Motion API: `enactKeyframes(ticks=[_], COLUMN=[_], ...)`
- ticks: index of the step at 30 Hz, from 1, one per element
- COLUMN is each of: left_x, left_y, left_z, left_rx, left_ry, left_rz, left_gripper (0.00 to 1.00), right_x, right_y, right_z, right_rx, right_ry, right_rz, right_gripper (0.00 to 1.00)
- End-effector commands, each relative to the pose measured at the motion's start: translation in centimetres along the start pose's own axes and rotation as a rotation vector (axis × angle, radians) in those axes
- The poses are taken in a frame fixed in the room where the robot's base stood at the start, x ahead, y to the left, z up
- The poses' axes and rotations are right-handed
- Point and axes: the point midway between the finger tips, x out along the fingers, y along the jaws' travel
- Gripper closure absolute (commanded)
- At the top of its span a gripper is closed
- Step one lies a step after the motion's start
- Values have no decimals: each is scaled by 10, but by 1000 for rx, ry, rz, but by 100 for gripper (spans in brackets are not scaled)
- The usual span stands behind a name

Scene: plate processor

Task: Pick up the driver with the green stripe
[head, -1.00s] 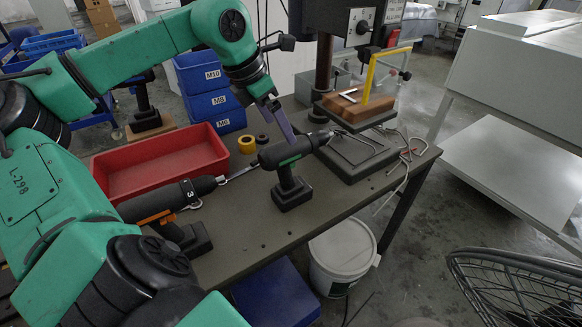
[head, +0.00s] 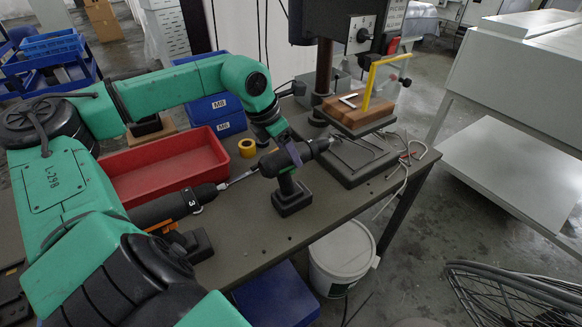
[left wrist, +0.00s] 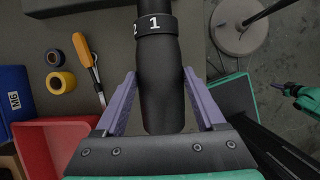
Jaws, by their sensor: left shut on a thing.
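The driver with the green stripe (head: 290,197) is black and stands upright on its battery base on the grey-brown table, its nose pointing right. In the left wrist view, the purple fingers (left wrist: 162,102) stand on either side of the black driver body (left wrist: 160,75), which has a numbered ring. A green and purple part at the right edge of the left wrist view looks like my right gripper (left wrist: 281,88); its jaws are too small to read.
A red tray (head: 180,190), a yellow tape roll (head: 247,148) and blue bins (head: 230,126) are behind. A drill press base (head: 357,165) stands just right.

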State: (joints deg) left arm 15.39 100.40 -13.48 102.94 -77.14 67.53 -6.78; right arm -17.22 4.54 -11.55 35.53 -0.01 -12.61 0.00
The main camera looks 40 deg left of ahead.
Motion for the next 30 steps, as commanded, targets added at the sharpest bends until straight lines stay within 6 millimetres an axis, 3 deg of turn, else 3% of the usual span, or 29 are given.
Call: enactKeyframes(ticks=[8,21,30], left_x=[-7,-84,-96], left_y=[1,1,0], left_z=[5,36,41], left_rx=[0,0,1], left_ry=[-10,-7,-8], left_rz=[3,5,1], left_gripper=[100,100,100], right_x=[-1,-10,-11], right_y=[2,2,2], right_z=[1,0,0], right_rx=[0,1,2], right_ry=[-2,-1,0], right_rz=[2,3,3], right_gripper=[100,100,100])
